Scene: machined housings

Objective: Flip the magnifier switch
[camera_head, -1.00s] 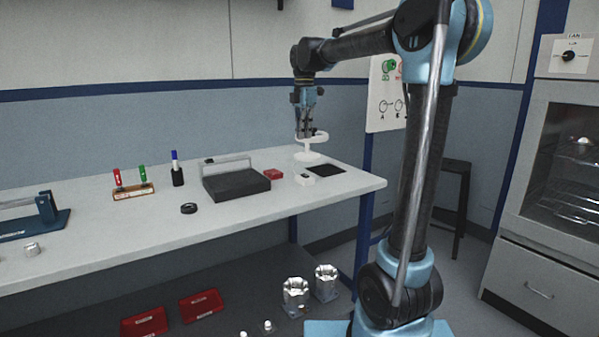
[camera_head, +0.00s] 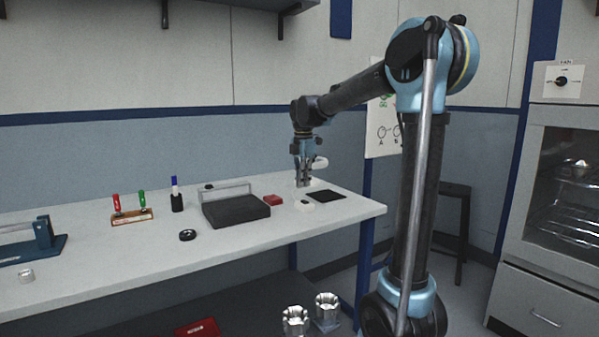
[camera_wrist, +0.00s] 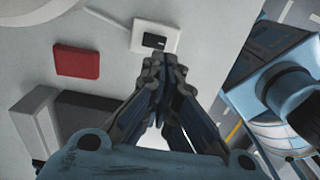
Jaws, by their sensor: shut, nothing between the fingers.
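My gripper points down, shut and empty, low above the bench near the switch box. In the wrist view its fingertips (camera_wrist: 164,62) appear just below the box, overlapping its lower edge in the picture. I cannot tell whether they touch it.
A black ring (camera_head: 187,235) and a marker holder (camera_head: 133,217) are farther left.

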